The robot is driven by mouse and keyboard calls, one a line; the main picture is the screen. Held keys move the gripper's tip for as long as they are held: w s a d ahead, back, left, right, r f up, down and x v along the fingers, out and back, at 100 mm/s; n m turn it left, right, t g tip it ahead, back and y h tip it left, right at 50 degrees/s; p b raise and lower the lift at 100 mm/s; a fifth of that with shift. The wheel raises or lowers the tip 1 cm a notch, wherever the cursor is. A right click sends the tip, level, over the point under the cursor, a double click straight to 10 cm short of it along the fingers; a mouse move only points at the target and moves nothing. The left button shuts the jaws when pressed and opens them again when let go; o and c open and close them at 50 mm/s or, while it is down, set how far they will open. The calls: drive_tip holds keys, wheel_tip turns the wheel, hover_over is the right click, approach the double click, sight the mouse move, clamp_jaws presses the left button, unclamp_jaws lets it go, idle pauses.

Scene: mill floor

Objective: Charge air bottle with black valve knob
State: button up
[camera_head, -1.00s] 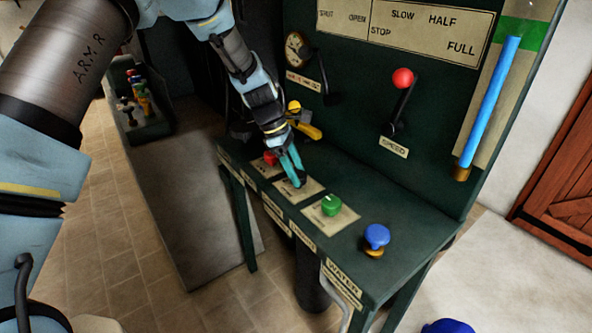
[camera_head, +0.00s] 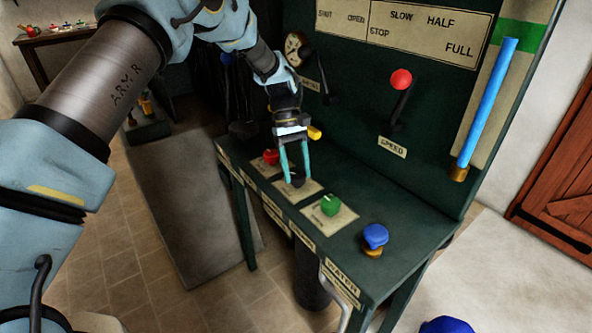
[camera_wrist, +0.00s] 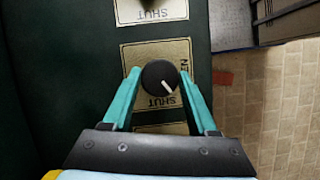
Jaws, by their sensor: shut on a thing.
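The black valve knob (camera_wrist: 160,77) sits on a cream plate (camera_wrist: 182,52) lettered SHUT and OPEN, with a white pointer line on its top. In the wrist view the pointer slants down and right, towards the side of the word SHUT. My gripper (camera_wrist: 160,84) has its teal fingers on both sides of the knob, shut on it. In the head view my gripper (camera_head: 295,178) reaches down to the bench, and the black knob (camera_head: 296,181) shows between the fingertips. No air bottle can be made out for certain.
On the green bench (camera_head: 395,215), a red knob (camera_head: 271,157) stands left of the black one, with a green knob (camera_head: 331,204) and a blue knob (camera_head: 375,237) to its right. The upright panel behind carries a red-topped speed lever (camera_head: 401,80) and a gauge (camera_head: 294,48).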

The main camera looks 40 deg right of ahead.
drive_tip(key=m+y, duration=0.1)
drive_tip(key=m, duration=0.2)
drive_tip(key=m+t+y, duration=0.1)
drive_tip(key=m, duration=0.2)
drive_tip(key=shift+d+m+b, duration=0.1)
drive_tip(key=shift+m+b, duration=0.2)
drive_tip(key=shift+b, duration=0.05)
drive_tip(key=shift+s, duration=0.1)
idle(0.4)
drive_tip(key=o, duration=1.4)
drive_tip(key=b+v, duration=0.2)
drive_tip(key=v, duration=0.8)
drive_tip(key=shift+s+d+r, duration=0.1)
drive_tip(key=shift+d+r, duration=0.15)
drive_tip(key=shift+r, duration=0.1)
drive_tip(key=shift+t, duration=0.3)
